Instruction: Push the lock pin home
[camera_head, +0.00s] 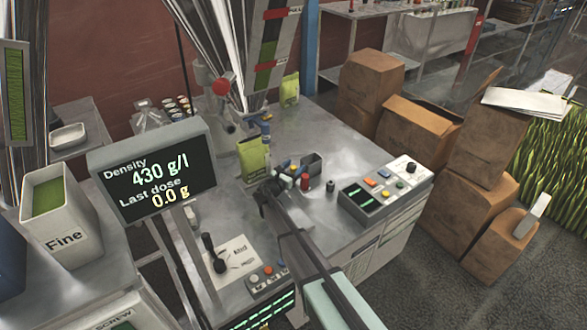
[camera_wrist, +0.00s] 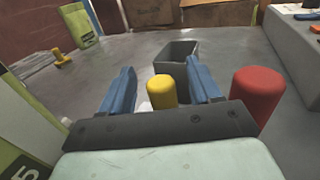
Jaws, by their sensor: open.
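My gripper (camera_head: 268,194) is low over the steel worktop in the head view. In the wrist view its two blue fingers (camera_wrist: 160,72) are apart. A yellow cylinder (camera_wrist: 161,91) shows in the space between them; I cannot tell whether it is touched. A thicker red cylinder (camera_wrist: 259,92) stands just right of the right finger, and a red one also shows in the head view (camera_head: 305,181). A small yellow piece with a flat base (camera_wrist: 61,58) stands further off on the left. I cannot tell which piece, if any, is the lock pin.
A grey open bin (camera_wrist: 177,54) stands just beyond the fingers. A green pouch (camera_head: 252,158) stands behind my gripper. A button box (camera_head: 383,190) is to the right, and the density display (camera_head: 155,175) is to the left. Worktop behind the bin is clear.

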